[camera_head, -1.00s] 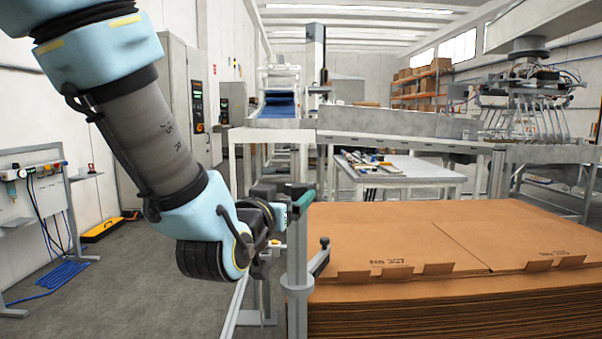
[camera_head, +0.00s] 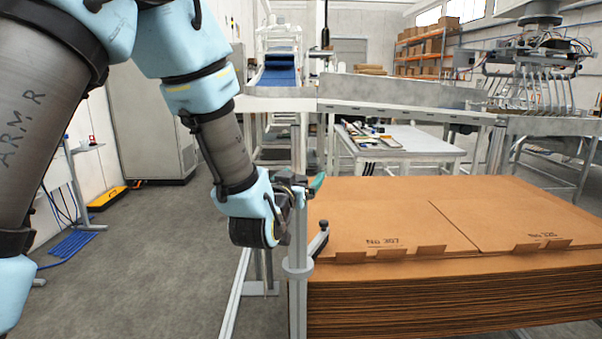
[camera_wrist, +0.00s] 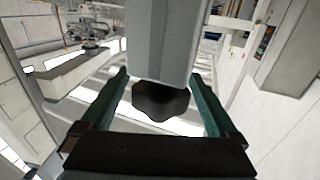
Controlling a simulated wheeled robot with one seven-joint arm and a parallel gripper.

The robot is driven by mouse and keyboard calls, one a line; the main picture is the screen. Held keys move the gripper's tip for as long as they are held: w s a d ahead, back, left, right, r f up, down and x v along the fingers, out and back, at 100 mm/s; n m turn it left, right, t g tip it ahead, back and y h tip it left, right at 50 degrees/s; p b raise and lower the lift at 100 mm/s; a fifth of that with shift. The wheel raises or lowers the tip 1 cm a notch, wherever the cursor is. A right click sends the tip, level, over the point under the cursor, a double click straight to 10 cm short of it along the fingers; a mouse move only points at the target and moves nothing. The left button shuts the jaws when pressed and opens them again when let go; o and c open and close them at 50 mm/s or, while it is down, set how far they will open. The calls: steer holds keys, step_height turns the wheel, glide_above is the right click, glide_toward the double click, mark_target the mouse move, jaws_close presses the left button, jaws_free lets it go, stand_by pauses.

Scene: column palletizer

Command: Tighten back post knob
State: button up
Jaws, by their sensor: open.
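In the wrist view, a dark rounded knob (camera_wrist: 160,100) sits against the grey post (camera_wrist: 166,40). My gripper (camera_wrist: 162,78) is open, with one green finger on each side of the knob and a visible gap on both sides. In the head view, my gripper (camera_head: 306,187) is at the upright grey post (camera_head: 298,310) by the left edge of the cardboard stack. A green finger shows just right of the post. The knob is hidden there by my gripper and wrist.
A black-ended handle (camera_head: 320,240) sticks out from the near post. The cardboard stack (camera_head: 400,215) fills the right side. A white worktable (camera_head: 425,140) with small items stands behind. The floor (camera_head: 160,260) at left is mostly clear.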

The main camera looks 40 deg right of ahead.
steer(key=shift+c, duration=0.2)
steer(key=c, duration=1.3)
